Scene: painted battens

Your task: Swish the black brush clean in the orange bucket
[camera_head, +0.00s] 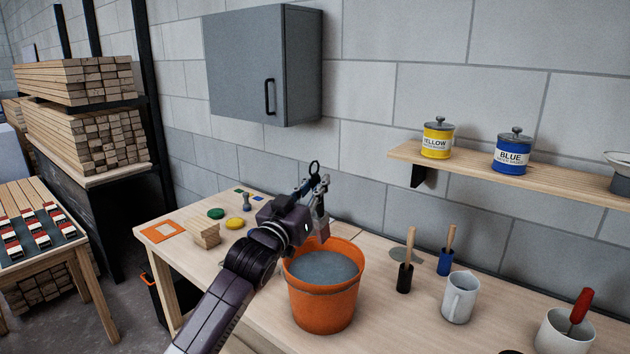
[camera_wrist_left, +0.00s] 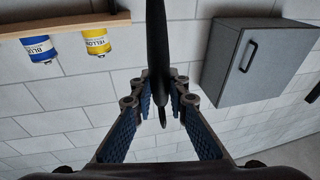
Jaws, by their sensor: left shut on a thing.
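My left gripper (camera_head: 317,200) is above the back rim of the orange bucket (camera_head: 318,303), which holds grey liquid. It is shut on a dark slender tool with a black ring (camera_head: 314,168) at its top. In the left wrist view the dark tool (camera_wrist_left: 157,45) runs between the blue-padded fingers of the left gripper (camera_wrist_left: 161,108). I cannot tell what kind of tool it is. A black brush (camera_head: 404,277) with a wooden handle stands upright on the table, right of the bucket and apart from it. My right gripper is not in view.
A blue brush (camera_head: 445,263), a white mug (camera_head: 459,298) and a white pot (camera_head: 563,335) with a red-handled tool stand on the right of the table. Yellow (camera_head: 437,141) and blue (camera_head: 511,156) cans sit on the wall shelf. A grey cabinet (camera_head: 262,65) hangs behind.

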